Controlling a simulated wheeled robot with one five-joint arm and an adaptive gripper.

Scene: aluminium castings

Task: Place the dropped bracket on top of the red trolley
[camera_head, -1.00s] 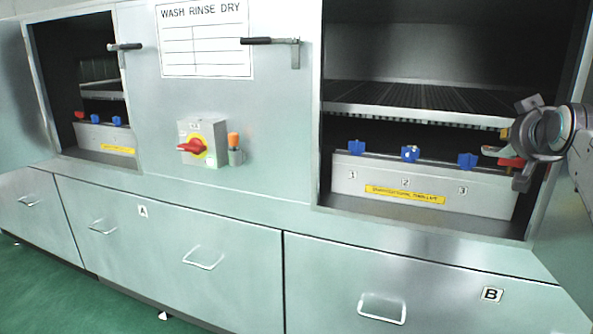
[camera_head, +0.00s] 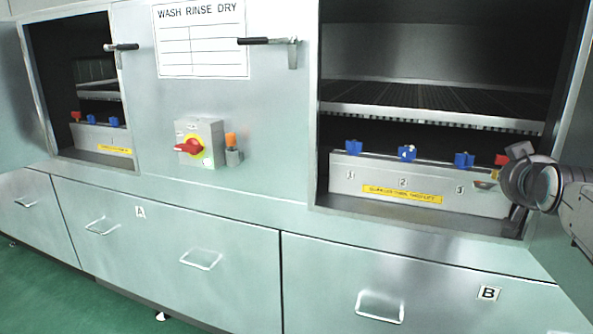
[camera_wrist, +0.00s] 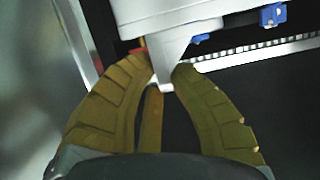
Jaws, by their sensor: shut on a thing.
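My gripper (camera_head: 494,176) is at the right edge of the right-hand washer opening, in front of the pale box there. In the head view only a small grey piece shows by the fingertips. The red trolley and any other bracket are in none of the frames.
A pale box with blue valves (camera_head: 407,153) stands in the right opening, with a red valve (camera_head: 501,160) close behind my gripper. A slotted rack (camera_head: 440,112) lies above it. Drawers with handles (camera_head: 380,306) run below. Green floor (camera_head: 60,290) is clear at lower left.

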